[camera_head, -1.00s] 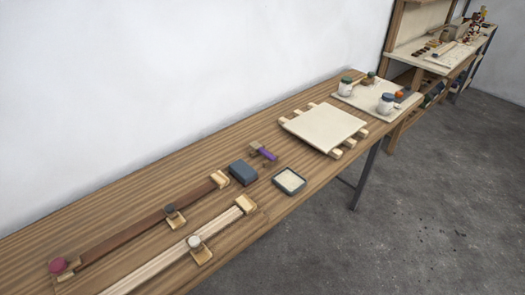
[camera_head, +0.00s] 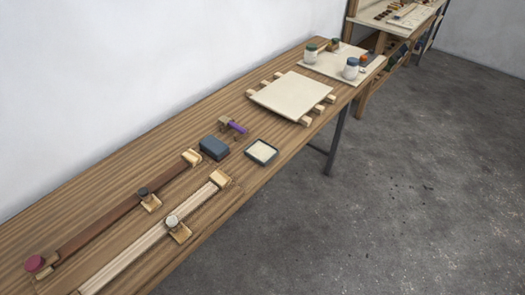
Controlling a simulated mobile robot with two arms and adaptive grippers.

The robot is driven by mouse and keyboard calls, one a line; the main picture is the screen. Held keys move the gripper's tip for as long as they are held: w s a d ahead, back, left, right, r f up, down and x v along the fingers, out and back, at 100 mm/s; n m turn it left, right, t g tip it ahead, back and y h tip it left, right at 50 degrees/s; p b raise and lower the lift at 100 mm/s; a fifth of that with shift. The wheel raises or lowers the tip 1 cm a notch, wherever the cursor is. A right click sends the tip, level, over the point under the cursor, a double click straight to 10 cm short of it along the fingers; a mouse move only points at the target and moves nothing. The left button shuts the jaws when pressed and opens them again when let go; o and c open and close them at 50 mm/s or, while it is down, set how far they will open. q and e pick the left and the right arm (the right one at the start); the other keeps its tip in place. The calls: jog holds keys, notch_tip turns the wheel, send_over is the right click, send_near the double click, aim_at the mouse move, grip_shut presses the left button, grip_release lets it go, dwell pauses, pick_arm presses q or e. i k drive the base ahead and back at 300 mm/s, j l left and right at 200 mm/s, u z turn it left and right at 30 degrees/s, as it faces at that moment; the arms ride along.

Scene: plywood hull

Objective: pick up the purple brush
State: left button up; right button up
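The purple brush (camera_head: 237,127) lies on the long wooden workbench (camera_head: 110,183), around the middle of its length. Its purple part points to the lower right, and a small brown block-like part (camera_head: 224,121) sits at its upper left end. I cannot tell whether that part belongs to the brush or is a rest under it. A dark blue-grey block (camera_head: 214,148) stands just left of and below it. Neither of my grippers shows in the head view.
A dark-rimmed tray (camera_head: 261,152) with pale contents lies below the brush. A pale board on wooden strips (camera_head: 291,95) and a board with jars (camera_head: 318,65) stand farther right. Two long rails with knobbed clamps (camera_head: 172,222) fill the near left. Open grey floor (camera_head: 400,190) lies at right.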

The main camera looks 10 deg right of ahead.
aim_at(224, 120)
jog(key=i+l+u, duration=0.5)
jog(key=l+u, duration=0.2)
jog(key=l, duration=0.1)
